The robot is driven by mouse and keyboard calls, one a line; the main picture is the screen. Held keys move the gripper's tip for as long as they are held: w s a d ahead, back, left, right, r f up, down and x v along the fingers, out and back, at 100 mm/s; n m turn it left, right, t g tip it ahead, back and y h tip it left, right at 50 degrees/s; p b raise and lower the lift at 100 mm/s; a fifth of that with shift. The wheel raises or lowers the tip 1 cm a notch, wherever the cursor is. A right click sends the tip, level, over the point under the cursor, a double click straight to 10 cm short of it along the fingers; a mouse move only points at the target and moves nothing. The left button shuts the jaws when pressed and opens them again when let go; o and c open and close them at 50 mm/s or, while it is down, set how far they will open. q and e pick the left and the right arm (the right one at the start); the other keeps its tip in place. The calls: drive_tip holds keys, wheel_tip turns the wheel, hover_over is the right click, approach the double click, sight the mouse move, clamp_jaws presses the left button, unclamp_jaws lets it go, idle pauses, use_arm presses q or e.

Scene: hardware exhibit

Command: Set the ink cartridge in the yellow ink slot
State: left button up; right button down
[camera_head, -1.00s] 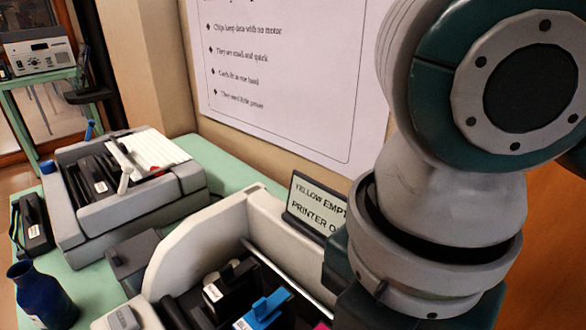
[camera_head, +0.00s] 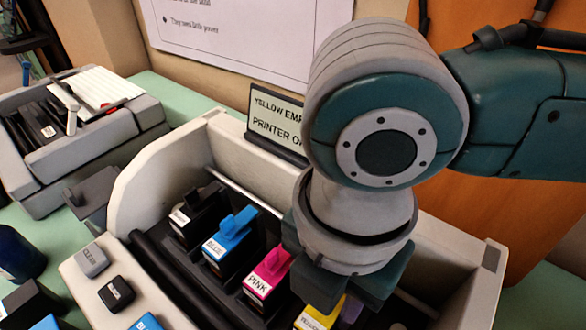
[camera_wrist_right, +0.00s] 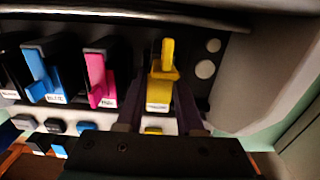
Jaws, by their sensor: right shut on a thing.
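The yellow ink cartridge (camera_head: 315,318) is in the printer, to the right of the pink cartridge (camera_head: 268,272). In the right wrist view the yellow cartridge (camera_wrist_right: 162,85) stands in line with the pink cartridge (camera_wrist_right: 100,78) and blue cartridge (camera_wrist_right: 42,72). My right gripper (camera_wrist_right: 160,112) is shut on it, a dark finger on each side. In the head view my right wrist hides part of it, and I cannot tell whether it is fully seated in the yellow slot. My left gripper is not in view.
A grey machine (camera_head: 140,125) and a dark blue bottle (camera_head: 18,255) are farther left.

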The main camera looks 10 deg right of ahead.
drive_tip(key=c, duration=0.5)
unclamp_jaws()
drive_tip(key=shift+f, duration=0.1)
drive_tip(key=shift+c, duration=0.2)
drive_tip(key=shift+r, duration=0.45)
wheel_tip(320, 180, up, 12)
drive_tip(key=p, duration=0.2)
drive_tip(key=shift+p, duration=0.3)
drive_tip(key=shift+f, duration=0.1)
